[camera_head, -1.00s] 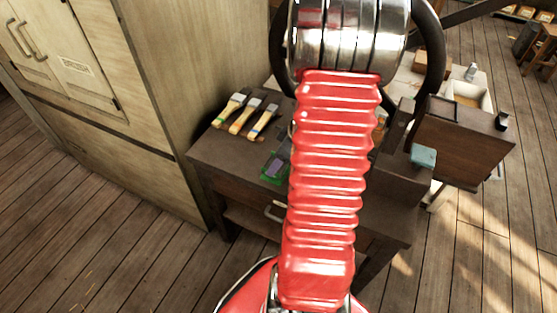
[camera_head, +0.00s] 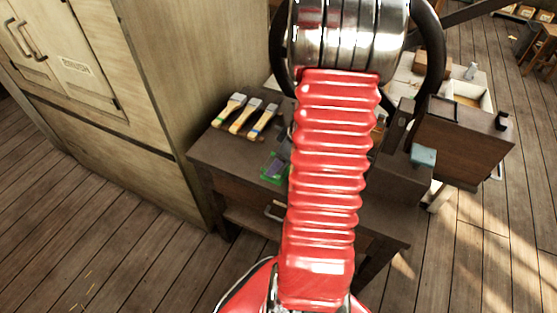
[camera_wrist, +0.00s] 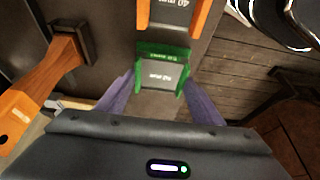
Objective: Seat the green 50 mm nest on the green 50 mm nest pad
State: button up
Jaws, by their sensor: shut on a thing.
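In the wrist view, a green piece with a grey face, marked 50 mm (camera_wrist: 168,76), sits between the two purple fingers of my gripper (camera_wrist: 162,92). The fingers are closed against its sides. A green strip with 50 mm lettering (camera_wrist: 161,50) lies along its far edge. I cannot tell how much of the green is the nest and how much is the pad, or whether they touch. In the head view, a green-edged patch with a dark grey middle (camera_head: 274,173) shows on the bench, left of my red arm. My arm hides the gripper there.
An orange-sided grey piece marked 40 mm (camera_wrist: 170,14) lies just beyond the green one. An orange-handled brush (camera_wrist: 45,75) lies to the left in the wrist view. Several brushes (camera_head: 239,116) lie at the bench's back left. A large handwheel (camera_head: 434,60) stands behind my arm.

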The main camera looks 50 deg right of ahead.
jog(key=shift+f, duration=0.85)
dwell(0.4)
jog(key=o, duration=1.5)
jog(key=shift+r, duration=0.1)
jog(key=v, duration=1.3)
jog(key=shift+s+r, duration=0.2)
